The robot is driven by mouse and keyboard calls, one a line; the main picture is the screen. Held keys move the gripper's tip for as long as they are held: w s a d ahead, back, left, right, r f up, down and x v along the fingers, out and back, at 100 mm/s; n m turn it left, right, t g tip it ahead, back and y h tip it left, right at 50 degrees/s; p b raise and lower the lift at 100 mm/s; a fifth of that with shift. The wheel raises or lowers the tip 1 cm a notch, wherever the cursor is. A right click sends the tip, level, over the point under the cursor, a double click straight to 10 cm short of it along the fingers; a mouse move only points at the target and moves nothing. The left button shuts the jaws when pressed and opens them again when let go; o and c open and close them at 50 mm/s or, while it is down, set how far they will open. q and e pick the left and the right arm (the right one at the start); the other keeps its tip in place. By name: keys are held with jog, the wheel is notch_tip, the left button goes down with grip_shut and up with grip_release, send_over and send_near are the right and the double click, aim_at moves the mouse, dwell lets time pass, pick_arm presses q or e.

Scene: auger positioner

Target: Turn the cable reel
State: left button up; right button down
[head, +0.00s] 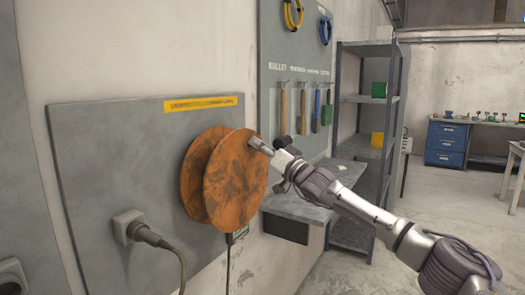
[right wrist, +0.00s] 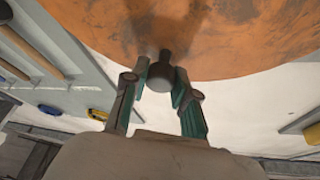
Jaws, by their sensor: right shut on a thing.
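The cable reel (head: 238,185) is a rust-orange double disc mounted on a grey wall panel (head: 90,165). Its front disc (right wrist: 215,35) fills the top of the right wrist view. My right gripper (head: 258,144) is at the upper right edge of the front disc. In the right wrist view the two fingers of my right gripper (right wrist: 160,82) are closed on a dark round handle (right wrist: 158,72) that sticks out from the disc. In the head view the handle is hidden by the gripper. My left gripper is not in view.
A plug with a cable (head: 135,228) is in the panel, lower left of the reel. A tool board (head: 290,75) and a small grey shelf (head: 297,207) are to the right of the reel. A metal rack (head: 368,145) stands beyond. Open floor (head: 450,215) lies at right.

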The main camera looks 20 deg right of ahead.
jog(key=shift+s+a+n+y, duration=0.25)
jog(key=shift+a+n+y, duration=0.2)
jog(key=shift+n, duration=0.15)
jog(key=c, duration=0.9)
grip_release()
jog(key=v, duration=1.2)
jog(key=shift+r, duration=0.15)
